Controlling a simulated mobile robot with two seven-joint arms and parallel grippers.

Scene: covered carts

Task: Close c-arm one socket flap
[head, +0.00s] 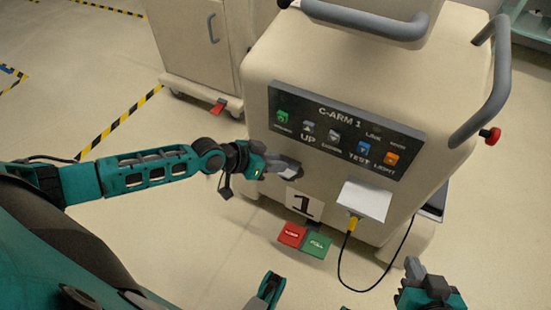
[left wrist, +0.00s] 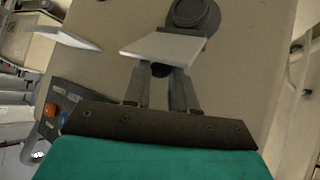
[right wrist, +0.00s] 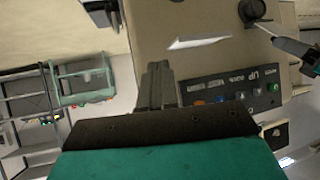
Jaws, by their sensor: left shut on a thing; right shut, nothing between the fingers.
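The C-arm 1 cart (head: 258,90) is a beige cabinet with a dark control panel (head: 345,130). My left gripper (head: 290,168) is at the cart front, below the panel's left end. It is shut on a white flap (left wrist: 160,48), which stands out in front of a round dark socket (left wrist: 197,14). That socket also shows in the right wrist view (right wrist: 252,10). A second white flap (head: 365,200) stands out farther right, above a yellow plug (head: 352,224); its socket is hidden. My right gripper (head: 416,270) is shut and empty, low at the right, apart from the cart.
A black cable (head: 345,275) loops from the yellow plug toward the floor. Red (head: 292,235) and green (head: 316,245) pedals lie below the number 1 plate. Grey handles (head: 365,22) top the cart. Another beige cart (head: 185,50) stands behind left. Floor at the left is open.

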